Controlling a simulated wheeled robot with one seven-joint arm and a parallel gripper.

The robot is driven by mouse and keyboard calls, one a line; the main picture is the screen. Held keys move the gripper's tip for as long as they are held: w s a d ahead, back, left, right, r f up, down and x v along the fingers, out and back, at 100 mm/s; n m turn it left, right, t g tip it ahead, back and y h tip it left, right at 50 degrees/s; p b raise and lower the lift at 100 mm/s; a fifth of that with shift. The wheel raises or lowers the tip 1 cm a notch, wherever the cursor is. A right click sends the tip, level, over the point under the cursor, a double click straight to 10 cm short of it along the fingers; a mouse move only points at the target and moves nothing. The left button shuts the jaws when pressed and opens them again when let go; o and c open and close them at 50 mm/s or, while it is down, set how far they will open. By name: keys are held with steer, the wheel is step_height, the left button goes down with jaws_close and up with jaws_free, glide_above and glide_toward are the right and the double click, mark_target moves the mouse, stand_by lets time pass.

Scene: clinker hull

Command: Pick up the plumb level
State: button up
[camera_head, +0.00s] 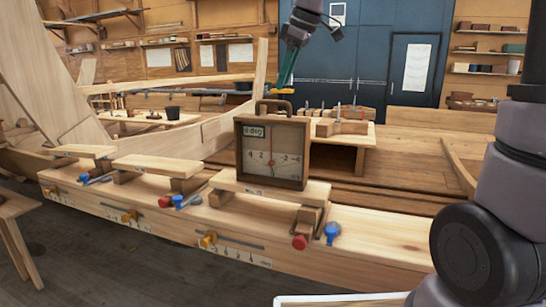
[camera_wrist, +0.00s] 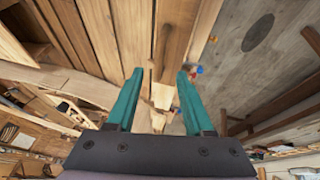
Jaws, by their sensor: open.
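The plumb level (camera_head: 258,150) is a dark-framed wooden box with a pale dial face, a small label and a needle. It stands upright on a short plank on the hull's edge, with a brown carrying handle (camera_head: 273,103) on top. My gripper (camera_head: 284,82) hangs above the handle in the head view, with teal fingers pointing down; its exact depth from the handle is unclear. In the wrist view my gripper (camera_wrist: 159,73) is open, with a gap between the two teal fingers. I cannot clearly make out the level in the wrist view.
Blue knobs (camera_head: 332,231) and red knobs (camera_head: 299,242) stick out along the hull beam (camera_head: 380,245). Other short planks (camera_head: 155,163) sit on supports to the left. A wooden block with upright pegs (camera_head: 343,127) stands behind the level on the right.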

mark_target(273, 103)
steer(key=x, duration=0.8)
steer(key=shift+w+a, duration=0.15)
steer(key=shift+a, duration=0.1)
jaws_close()
stand_by(1.1)
